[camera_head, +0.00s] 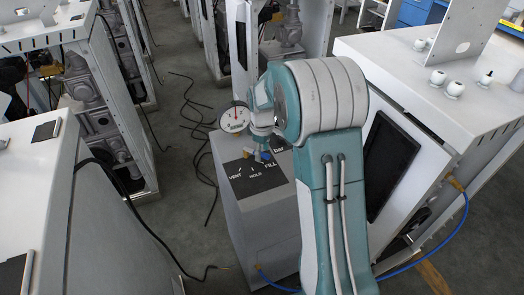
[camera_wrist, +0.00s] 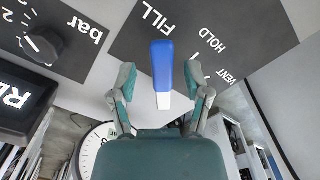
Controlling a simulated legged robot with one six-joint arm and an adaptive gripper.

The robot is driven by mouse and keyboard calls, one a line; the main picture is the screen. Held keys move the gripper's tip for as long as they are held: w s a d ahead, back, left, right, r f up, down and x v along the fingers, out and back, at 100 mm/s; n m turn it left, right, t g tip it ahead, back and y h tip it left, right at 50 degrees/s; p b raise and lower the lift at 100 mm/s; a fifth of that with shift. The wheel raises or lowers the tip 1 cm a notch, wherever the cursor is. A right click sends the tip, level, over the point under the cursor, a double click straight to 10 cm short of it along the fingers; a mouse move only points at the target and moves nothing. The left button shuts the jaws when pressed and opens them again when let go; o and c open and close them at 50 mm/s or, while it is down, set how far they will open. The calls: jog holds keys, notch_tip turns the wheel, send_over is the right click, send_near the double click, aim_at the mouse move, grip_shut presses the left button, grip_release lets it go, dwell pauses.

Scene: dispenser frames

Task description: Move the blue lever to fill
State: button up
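The blue lever (camera_wrist: 162,66) shows in the wrist view as an upright blue handle with a white end, over a dark panel (camera_wrist: 259,22) lettered FILL, HOLD and VENT. Its blue end shows between the FILL and HOLD words; which mark it points to I cannot tell. My gripper (camera_wrist: 160,78) is open, with one finger on each side of the lever and a gap on both sides. In the head view, the lever (camera_head: 265,156) is a small blue spot below my wrist, and the panel (camera_head: 247,183) lies on top of a grey cabinet.
A round dial gauge (camera_head: 235,118) stands behind the panel, close to my wrist. A black knob (camera_wrist: 41,44) marked bar and a dark display (camera_wrist: 22,100) sit left of the lever. White machines (camera_head: 440,90) flank the cabinet. Black cables (camera_head: 190,118) lie on the floor.

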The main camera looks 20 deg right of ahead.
notch_tip(320, 180, up, 12)
dwell(0.6)
jog(key=s+a+r+m+t, duration=0.1)
jog(key=s+a+r+m, duration=0.1)
jog(key=s+r, duration=0.35)
jog(key=s+a+r+m+t, duration=0.2)
jog(key=s+a+r, duration=0.1)
jog(key=s, duration=0.5)
jog(key=s+a+m+t, duration=0.1)
jog(key=s+m, duration=0.1)
jog(key=s, duration=0.5)
jog(key=s+a+f+m+t, duration=0.1)
jog(key=s+m, duration=0.1)
jog(key=s, duration=0.5)
jog(key=shift+s+f+m+t, duration=0.15)
jog(key=shift+s+m+t, duration=0.15)
dwell(1.5)
